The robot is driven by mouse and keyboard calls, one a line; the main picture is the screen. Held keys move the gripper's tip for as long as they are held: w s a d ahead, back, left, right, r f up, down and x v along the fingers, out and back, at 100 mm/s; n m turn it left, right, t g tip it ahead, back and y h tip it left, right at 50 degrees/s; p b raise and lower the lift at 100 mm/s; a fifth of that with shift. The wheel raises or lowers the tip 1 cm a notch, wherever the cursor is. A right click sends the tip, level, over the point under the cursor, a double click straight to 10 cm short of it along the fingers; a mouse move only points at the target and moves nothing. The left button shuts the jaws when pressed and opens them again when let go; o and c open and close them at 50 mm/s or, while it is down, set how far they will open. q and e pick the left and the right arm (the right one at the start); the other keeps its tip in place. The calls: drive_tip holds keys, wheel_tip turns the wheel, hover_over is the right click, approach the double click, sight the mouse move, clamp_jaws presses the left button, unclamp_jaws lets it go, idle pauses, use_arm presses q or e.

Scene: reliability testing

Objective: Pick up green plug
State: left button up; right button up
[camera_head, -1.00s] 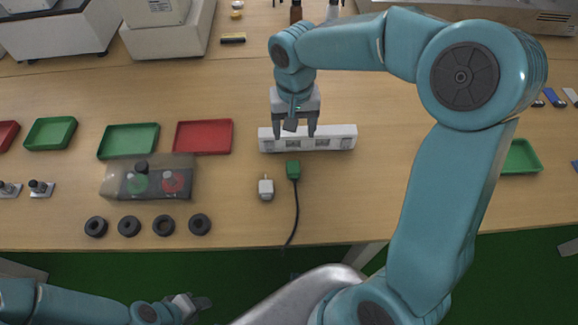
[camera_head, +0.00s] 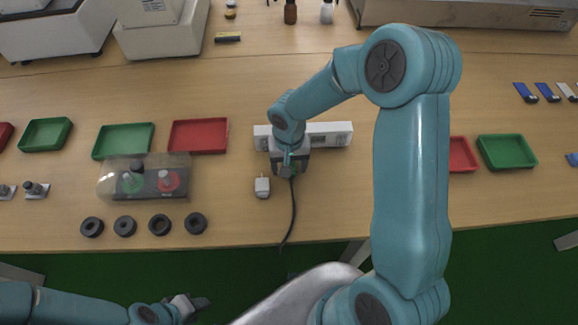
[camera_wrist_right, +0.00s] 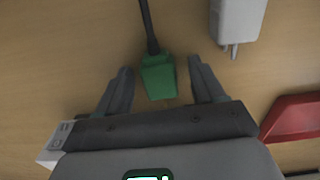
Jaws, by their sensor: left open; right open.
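The green plug (camera_wrist_right: 158,78) lies on the table with its dark cable running off. In the wrist view it sits between the spread fingers of my right gripper (camera_wrist_right: 162,88), with a gap on each side. In the head view my right gripper (camera_head: 290,168) is over the plug and hides most of it; a bit of green (camera_head: 294,169) shows between the fingers. My left gripper (camera_head: 193,305) is open and empty, low at the front left, away from the table's objects.
A white plug (camera_head: 262,187) lies just left of the green one. A white power strip (camera_head: 330,134) lies behind, partly covered by my right arm. Trays, including a red one (camera_head: 198,135), stand to both sides. Several black rings (camera_head: 160,224) lie at the front left.

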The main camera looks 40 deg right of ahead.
drive_tip(key=shift+s, duration=0.1)
drive_tip(key=c, duration=1.2)
wheel_tip(320, 180, up, 20)
drive_tip(key=shift+r+p, duration=0.1)
drive_tip(key=shift+p, duration=0.5)
drive_tip(key=shift+c, duration=0.2)
